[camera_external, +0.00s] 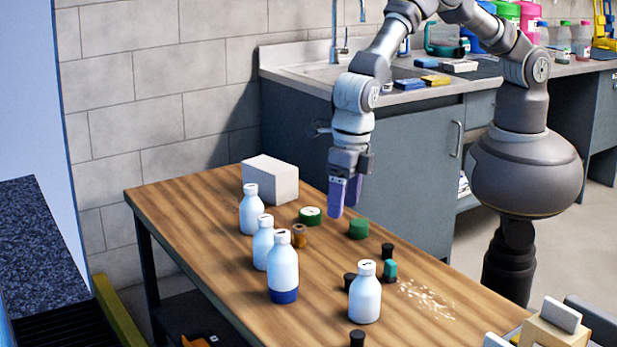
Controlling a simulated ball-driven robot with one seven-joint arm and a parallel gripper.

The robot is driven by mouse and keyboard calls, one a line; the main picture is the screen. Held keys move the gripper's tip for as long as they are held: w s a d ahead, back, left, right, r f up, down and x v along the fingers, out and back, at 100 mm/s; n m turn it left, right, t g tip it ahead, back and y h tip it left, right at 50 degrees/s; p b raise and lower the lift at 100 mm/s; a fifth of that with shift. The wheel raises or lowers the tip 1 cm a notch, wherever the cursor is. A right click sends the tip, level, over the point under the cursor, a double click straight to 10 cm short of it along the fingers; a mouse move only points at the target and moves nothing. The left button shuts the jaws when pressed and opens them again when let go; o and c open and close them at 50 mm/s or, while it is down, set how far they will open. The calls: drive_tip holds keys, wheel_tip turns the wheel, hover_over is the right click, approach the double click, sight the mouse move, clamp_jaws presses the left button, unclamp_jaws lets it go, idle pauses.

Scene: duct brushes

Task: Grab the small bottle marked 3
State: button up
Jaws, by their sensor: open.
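Several pale bottles with white caps stand upright on the wooden table. One is at the back left (251,212), a smaller one (263,248) is just in front of it, a tall one with a blue base (282,270) is nearer, and one stands apart at the front right (365,297). Dark marks show on some caps, but they are too small to read, so I cannot tell which bottle is marked 3. My gripper (345,203) points down with purple fingers, open and empty. It is above the table's back right part, apart from every bottle.
A white box (271,180) stands at the table's back. A green-rimmed roll (310,215), a brown spool-like item (299,237), a green cylinder (358,229), a teal item (390,269) and several small black pieces lie among the bottles. Pale crumbs (425,298) lie at right.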

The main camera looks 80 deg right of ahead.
sight(367, 264)
drive_tip(key=s+f+n, duration=0.1)
drive_tip(key=f, duration=0.1)
drive_tip(key=s+a+f, duration=0.1)
drive_tip(key=s+f, duration=0.1)
drive_tip(key=s+f+n+g, duration=0.1)
drive_tip(key=f, duration=0.1)
drive_tip(key=shift+s+a+n+h, duration=0.15)
drive_tip(key=shift+s+n+h, duration=0.15)
drive_tip(key=shift+s+h, duration=0.1)
drive_tip(key=f+b, duration=0.1)
drive_tip(key=f, duration=0.1)
drive_tip(key=f+b, duration=0.1)
drive_tip(key=f, duration=0.2)
drive_tip(key=f+b, duration=0.1)
drive_tip(key=f, duration=0.2)
drive_tip(key=shift+s+a+b, duration=0.15)
drive_tip(key=shift+s+b, duration=0.1)
drive_tip(key=shift+b, duration=0.15)
drive_tip(key=shift+c, duration=0.7)
drive_tip(key=shift+r, duration=0.1)
clamp_jaws()
